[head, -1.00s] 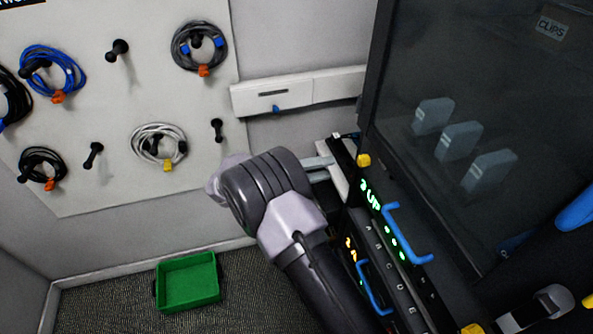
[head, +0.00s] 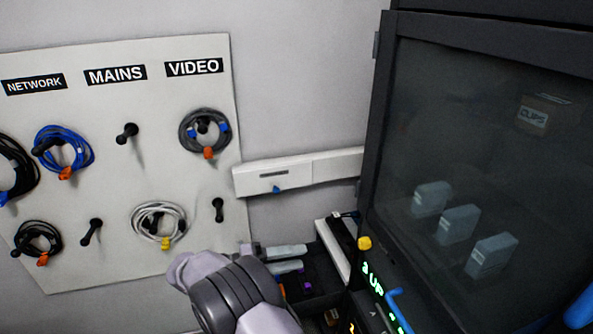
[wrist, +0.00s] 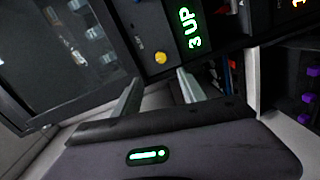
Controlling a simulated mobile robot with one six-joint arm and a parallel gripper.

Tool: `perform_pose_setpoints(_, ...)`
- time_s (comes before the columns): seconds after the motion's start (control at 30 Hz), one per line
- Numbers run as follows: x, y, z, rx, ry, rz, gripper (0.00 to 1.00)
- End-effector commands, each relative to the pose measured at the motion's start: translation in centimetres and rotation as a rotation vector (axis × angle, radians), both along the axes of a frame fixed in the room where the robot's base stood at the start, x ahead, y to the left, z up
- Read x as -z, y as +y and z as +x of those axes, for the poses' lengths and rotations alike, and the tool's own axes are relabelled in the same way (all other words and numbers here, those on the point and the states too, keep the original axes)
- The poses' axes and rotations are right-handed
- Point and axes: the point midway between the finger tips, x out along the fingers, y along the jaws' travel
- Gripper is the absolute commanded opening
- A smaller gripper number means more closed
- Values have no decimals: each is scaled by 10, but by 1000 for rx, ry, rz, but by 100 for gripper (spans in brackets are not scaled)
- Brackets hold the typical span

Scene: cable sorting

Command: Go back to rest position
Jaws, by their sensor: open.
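My gripper (head: 287,258) is at the lower middle of the head view, beside the front of the dark cabinet. Its two grey fingers stand apart with nothing between them. In the wrist view the fingers of my gripper (wrist: 158,97) are also spread and empty, facing a dark panel (wrist: 166,30) with a lit green "3 UP" display and a yellow knob (wrist: 160,57).
A pegboard (head: 120,190) with coiled cables hangs at the left. A glass-fronted cabinet (head: 470,150) with grey blocks and a "CLIPS" box inside stands at the right. A white wall trunking (head: 300,172) runs between them. A blue handle (head: 397,310) juts out below the cabinet.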

Motion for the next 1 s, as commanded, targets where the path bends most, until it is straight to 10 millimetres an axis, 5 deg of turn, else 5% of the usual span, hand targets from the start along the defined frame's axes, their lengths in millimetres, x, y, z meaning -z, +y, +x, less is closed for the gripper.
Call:
perform_pose_setpoints(0.17, -46, -76, -20, 137, 175, 257, 49)
perform_pose_setpoints(0.3, -69, -132, -74, 205, 275, 570, 49)
perform_pose_setpoints(0.4, -74, -155, -123, 219, 283, 815, 49)
perform_pose_setpoints(0.53, -70, -161, -187, 196, 207, 1137, 49)
perform_pose_setpoints(0.7, -58, -143, -249, 111, -28, 1501, 49)
perform_pose_setpoints(1.0, -50, -123, -277, 12, -327, 1741, 49)
